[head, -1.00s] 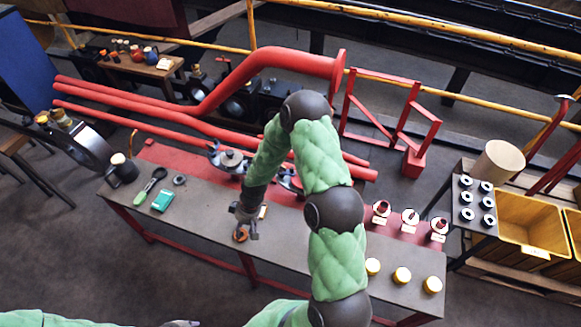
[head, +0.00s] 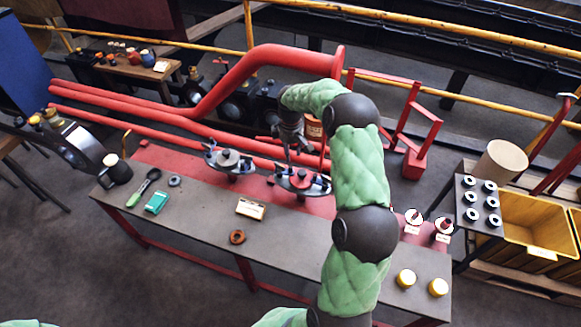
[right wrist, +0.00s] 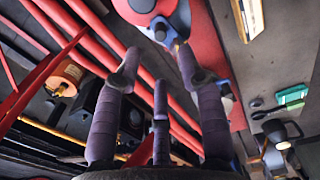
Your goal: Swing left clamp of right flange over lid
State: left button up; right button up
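The right flange (head: 298,184) stands on the red strip of the bench, with a red lid and blue clamp parts at its sides. The left flange (head: 229,163), with a grey lid, stands to its left. My right gripper (head: 297,158) points down just above and behind the right flange, its fingers spread and empty. In the right wrist view its fingers (right wrist: 158,70) are apart, with a blue clamp part (right wrist: 178,22) and the red lid (right wrist: 128,10) beyond them. I cannot tell whether a finger touches the clamp. My left gripper is out of view.
A brown ring (head: 237,237) and a small pale box (head: 250,208) lie on the bench (head: 200,225) in front of the flanges. Thick red pipes (head: 150,105) run close behind. My right arm covers the bench to the right of the right flange.

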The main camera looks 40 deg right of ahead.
aim_at(291, 167)
notch_tip(291, 167, down, 8)
jog(key=shift+r+b, duration=0.2)
jog(key=shift+b, duration=1.05)
grip_shut()
